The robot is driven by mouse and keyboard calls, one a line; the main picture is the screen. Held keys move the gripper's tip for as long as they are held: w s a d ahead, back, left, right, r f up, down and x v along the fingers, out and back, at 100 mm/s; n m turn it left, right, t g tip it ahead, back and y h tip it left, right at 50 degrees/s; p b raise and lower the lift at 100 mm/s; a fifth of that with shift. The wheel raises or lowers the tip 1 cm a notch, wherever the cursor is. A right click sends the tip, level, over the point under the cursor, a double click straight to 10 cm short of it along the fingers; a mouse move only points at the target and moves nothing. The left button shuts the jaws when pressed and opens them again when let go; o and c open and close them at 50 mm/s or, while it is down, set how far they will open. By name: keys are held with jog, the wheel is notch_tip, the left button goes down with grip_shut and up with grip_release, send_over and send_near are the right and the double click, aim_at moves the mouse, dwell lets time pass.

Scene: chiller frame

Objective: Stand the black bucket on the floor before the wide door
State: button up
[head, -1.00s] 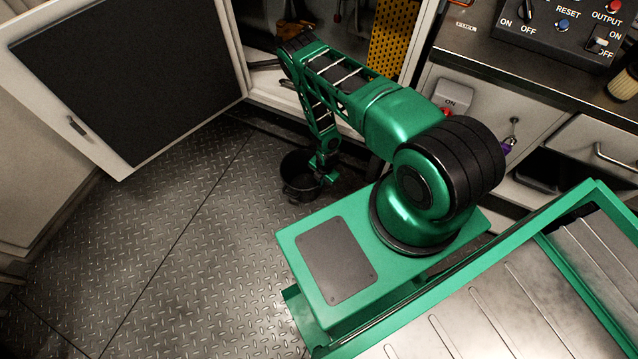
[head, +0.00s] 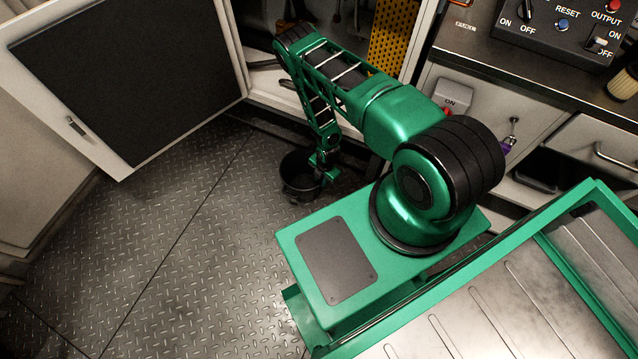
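The black bucket (head: 295,181) is upright, low over the diamond-plate floor in front of the open cabinet; I cannot tell whether its base touches the floor. My gripper (head: 322,176) points down at the bucket's right rim. Its fingertips are dark and small against the bucket, so whether they are closed on the rim or handle is not clear. The wide door (head: 130,75), white with a dark panel, stands swung open at the left.
The open cabinet (head: 274,92) lies behind the bucket, with a yellow perforated panel (head: 388,38) inside. Drawers (head: 595,150) and a control box (head: 560,28) are at the right. The floor (head: 170,240) left of the bucket is clear.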

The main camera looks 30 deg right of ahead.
notch_tip(320, 180, up, 10)
jog(key=s, duration=0.1)
jog(key=shift+d+f, duration=0.2)
jog(key=shift+f, duration=0.05)
jog(key=w+d+r+m, duration=0.2)
jog(key=w+r+m, duration=0.15)
jog(key=r, duration=0.55)
jog(key=w+d+r+m, duration=0.2)
jog(key=w+d+r, duration=0.15)
jog(key=r, duration=0.65)
jog(key=s+d+r+m+h, duration=0.15)
jog(key=r+m, duration=0.25)
jog(key=r, duration=0.6)
jog(key=d+r+m, duration=0.3)
jog(key=r, duration=0.8)
jog(key=s+d+r+m+g, duration=0.1)
jog(key=s+r+m, duration=0.3)
jog(key=s+r, duration=0.3)
jog(key=s+d+r+m, duration=0.1)
jog(key=s+r+m, duration=0.3)
jog(key=r, duration=0.5)
jog(key=s+a+r+m, duration=0.1)
jog(key=s+r+m, duration=0.3)
jog(key=s, duration=0.5)
jog(key=s+a+r+m+y, duration=0.1)
jog(key=s+r+m, duration=0.3)
jog(key=s, duration=0.5)
notch_tip(320, 180, up, 2)
jog(key=shift+a+r, duration=0.1)
jog(key=shift+a, duration=0.6)
